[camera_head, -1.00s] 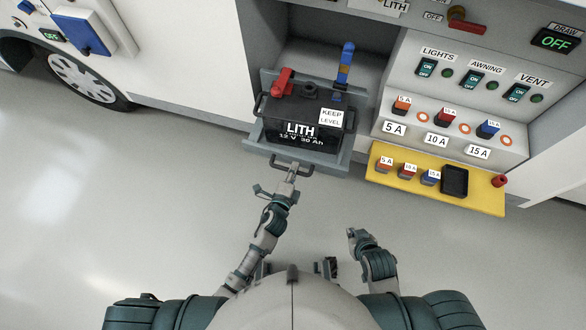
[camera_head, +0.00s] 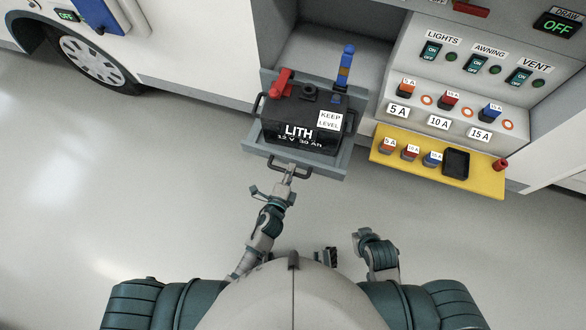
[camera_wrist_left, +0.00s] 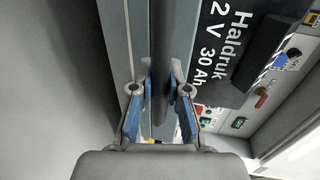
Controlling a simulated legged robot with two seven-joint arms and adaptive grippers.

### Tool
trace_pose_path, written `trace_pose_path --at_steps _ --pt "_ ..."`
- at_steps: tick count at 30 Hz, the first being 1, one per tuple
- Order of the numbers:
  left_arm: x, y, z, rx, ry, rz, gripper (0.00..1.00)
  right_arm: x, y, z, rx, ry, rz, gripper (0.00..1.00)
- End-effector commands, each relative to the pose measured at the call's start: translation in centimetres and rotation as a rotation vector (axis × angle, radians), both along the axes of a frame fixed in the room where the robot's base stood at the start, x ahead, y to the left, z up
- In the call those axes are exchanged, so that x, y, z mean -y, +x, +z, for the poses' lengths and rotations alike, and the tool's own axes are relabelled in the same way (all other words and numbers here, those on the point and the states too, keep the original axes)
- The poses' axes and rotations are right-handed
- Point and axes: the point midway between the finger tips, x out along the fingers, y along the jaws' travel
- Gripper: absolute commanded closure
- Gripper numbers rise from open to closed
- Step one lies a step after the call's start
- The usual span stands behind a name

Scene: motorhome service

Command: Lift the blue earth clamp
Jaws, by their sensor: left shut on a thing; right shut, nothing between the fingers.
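The blue earth clamp (camera_head: 346,62) stands upright as a tall blue lever at the right rear of the black battery (camera_head: 290,112). The battery sits on a grey sliding tray (camera_head: 335,162) that is pulled part way out of the bay. My left gripper (camera_head: 289,172) is shut on the tray's dark front handle (camera_head: 305,172). In the left wrist view its fingers (camera_wrist_left: 160,85) close around the dark bar of the handle (camera_wrist_left: 158,45). My right gripper (camera_head: 361,236) is shut and empty, low in front of the tray, apart from everything.
A red clamp (camera_head: 282,82) is at the battery's left rear. A yellow shelf (camera_head: 480,182) with fuses and a black box (camera_head: 456,162) juts out at the right, below the switch panel (camera_head: 495,60). The floor (camera_head: 130,190) at the left is clear.

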Motion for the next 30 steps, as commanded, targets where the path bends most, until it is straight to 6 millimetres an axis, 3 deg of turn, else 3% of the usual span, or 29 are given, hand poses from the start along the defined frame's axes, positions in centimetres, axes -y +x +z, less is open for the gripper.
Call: trace_pose_path --at_steps 1,2,5,17,30 --pt "-0.1 -0.1 -0.2 -0.004 0.005 0.0 1.0 -0.1 0.0 0.0 0.0 0.003 0.0 1.0" --pt "-0.2 -0.1 -0.2 -0.003 0.003 0.0 0.83 -0.1 0.0 0.0 0.001 0.004 0.0 1.0" --pt "-0.1 -0.1 -0.2 -0.003 0.001 -0.002 0.59 0.0 0.0 0.0 0.001 0.003 0.0 1.0" --pt "0.1 -1.0 0.0 -0.002 0.001 -0.005 0.59 -0.1 0.0 0.0 0.0 0.005 0.001 1.0" --pt "-3.1 -9.2 1.7 -0.005 -0.002 -0.003 0.59 -0.2 0.0 0.0 0.001 0.003 0.0 1.0"
